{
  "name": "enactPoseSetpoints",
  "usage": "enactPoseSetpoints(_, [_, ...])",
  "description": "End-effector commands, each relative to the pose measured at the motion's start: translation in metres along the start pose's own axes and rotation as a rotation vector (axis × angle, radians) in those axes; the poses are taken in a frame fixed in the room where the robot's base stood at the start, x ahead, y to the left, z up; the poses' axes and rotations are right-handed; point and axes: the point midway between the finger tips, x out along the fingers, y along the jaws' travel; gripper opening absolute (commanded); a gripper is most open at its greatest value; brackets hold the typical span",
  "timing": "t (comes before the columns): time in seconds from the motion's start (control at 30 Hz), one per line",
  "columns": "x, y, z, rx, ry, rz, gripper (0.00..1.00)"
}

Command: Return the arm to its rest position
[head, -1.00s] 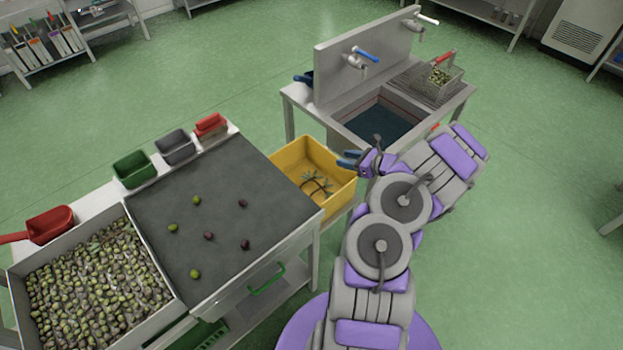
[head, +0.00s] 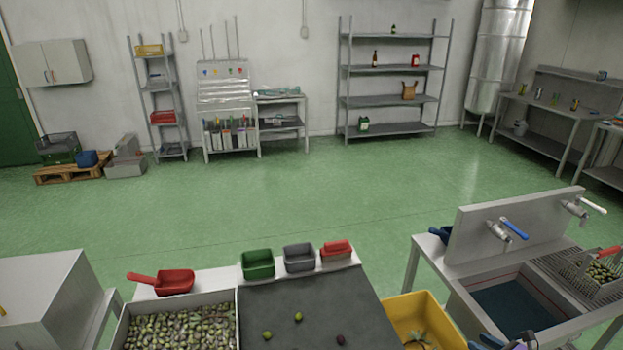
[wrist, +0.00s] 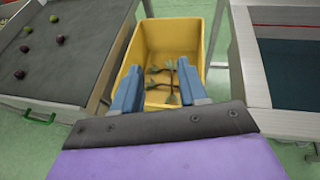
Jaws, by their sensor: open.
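My gripper (wrist: 158,88) shows in the wrist view with its two blue fingers spread apart and nothing between them. It points toward the yellow bin (wrist: 182,38), which stands between the sorting table and the sink. An olive twig with leaves (wrist: 163,82) lies in the bin, seen between the fingers. In the head view only a small part of my gripper shows at the bottom edge, close to the yellow bin (head: 428,312). Most of my arm is out of the head view.
The dark sorting table (head: 310,310) holds a few loose olives, beside a tray of olives (head: 185,328). The sink (head: 520,300) with taps stands right, with a wire basket (head: 597,272) of olives. Open green floor (head: 270,205) lies beyond, up to shelves (head: 390,100) along the wall.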

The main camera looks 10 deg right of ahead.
Motion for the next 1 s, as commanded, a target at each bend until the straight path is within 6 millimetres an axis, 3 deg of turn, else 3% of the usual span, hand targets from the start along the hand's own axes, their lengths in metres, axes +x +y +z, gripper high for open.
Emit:
enactPoseSetpoints(0.17, [0.032,0.04,0.062,-0.147,-0.023,0.139,0.43])
enactPoseSetpoints(0.3, [0.057,0.102,0.129,-0.346,-0.046,0.316,0.43])
enactPoseSetpoints(0.5, [0.069,0.202,0.198,-0.627,-0.07,0.566,0.43])
enactPoseSetpoints(0.73, [0.051,0.309,0.241,-0.947,-0.081,0.839,0.43])
enactPoseSetpoints(1.0, [-0.001,0.409,0.252,-1.316,-0.063,1.13,0.43])
